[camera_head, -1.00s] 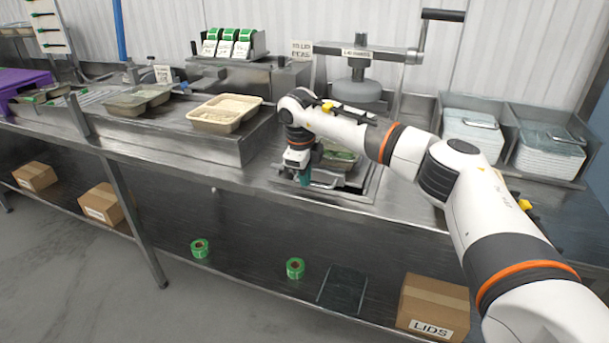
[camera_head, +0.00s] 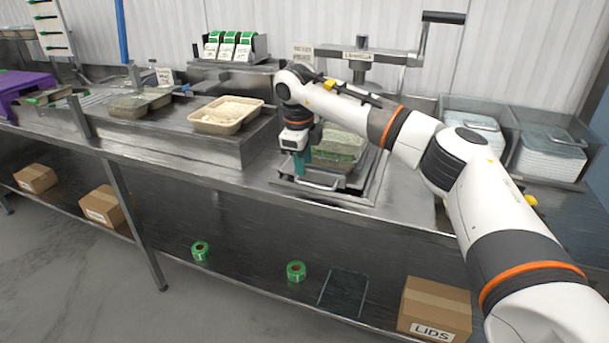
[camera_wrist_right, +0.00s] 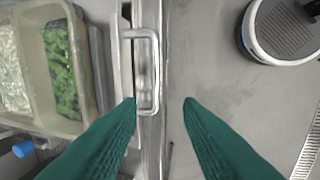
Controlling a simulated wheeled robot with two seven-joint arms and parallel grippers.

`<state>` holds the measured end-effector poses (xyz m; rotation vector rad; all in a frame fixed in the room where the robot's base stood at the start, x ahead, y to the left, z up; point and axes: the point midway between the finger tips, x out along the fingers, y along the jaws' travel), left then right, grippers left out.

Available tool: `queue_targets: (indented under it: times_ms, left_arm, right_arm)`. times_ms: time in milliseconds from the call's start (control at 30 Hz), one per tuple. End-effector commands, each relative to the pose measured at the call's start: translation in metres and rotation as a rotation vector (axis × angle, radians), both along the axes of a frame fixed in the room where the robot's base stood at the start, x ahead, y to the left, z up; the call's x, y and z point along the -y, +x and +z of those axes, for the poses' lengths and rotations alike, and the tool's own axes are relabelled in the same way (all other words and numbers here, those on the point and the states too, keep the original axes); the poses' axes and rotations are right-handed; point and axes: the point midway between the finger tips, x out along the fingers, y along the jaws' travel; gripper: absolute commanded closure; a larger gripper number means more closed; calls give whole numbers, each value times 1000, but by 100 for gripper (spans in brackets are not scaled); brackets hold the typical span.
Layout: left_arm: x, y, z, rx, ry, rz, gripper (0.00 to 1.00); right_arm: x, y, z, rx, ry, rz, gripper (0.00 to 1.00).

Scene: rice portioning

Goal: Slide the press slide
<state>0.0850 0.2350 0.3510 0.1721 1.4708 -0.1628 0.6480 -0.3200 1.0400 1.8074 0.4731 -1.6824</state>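The press slide (camera_head: 357,197) is a flat metal tray at the bench's front edge, under the press (camera_head: 360,72), with a bar handle (camera_head: 318,186) at its front. A two-part container (camera_head: 356,166) with green food stands on the slide. In the right wrist view the container (camera_wrist_right: 88,112) shows green and pale food, and the handle (camera_wrist_right: 155,72) lies close by. My right gripper (camera_head: 300,163) is above the handle's left end. Its teal fingers (camera_wrist_right: 162,101) are apart with nothing gripped; the left fingertip overlaps the handle in that view. The press plate is mostly hidden by my arm.
Stacked lids in bins (camera_head: 549,158) stand to the right. A lids box (camera_head: 433,308) and green tape rolls (camera_head: 296,271) lie on the lower shelf.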

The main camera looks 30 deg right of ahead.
Motion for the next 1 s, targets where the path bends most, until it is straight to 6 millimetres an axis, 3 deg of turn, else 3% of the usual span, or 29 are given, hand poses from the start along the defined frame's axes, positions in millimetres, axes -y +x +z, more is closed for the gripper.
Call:
queue_targets:
  times_ms: [200, 367, 900, 1000]
  left_arm:
    - [0, -1, -3, -2, 0, 0, 100]
    - [0, -2, -4, -3, 1, 0, 100]
    - [-1, -2, -4, -3, 1, 1, 100]
    - [-1, -2, -4, -3, 1, 1, 100]
  right_arm:
    - [-8, -5, 42, 3, 1, 3, 67]
    - [-10, -7, 57, 0, 1, 2, 67]
    - [-11, -8, 61, -2, 1, 2, 67]
    - [-16, -7, 54, -6, 24, 8, 67]
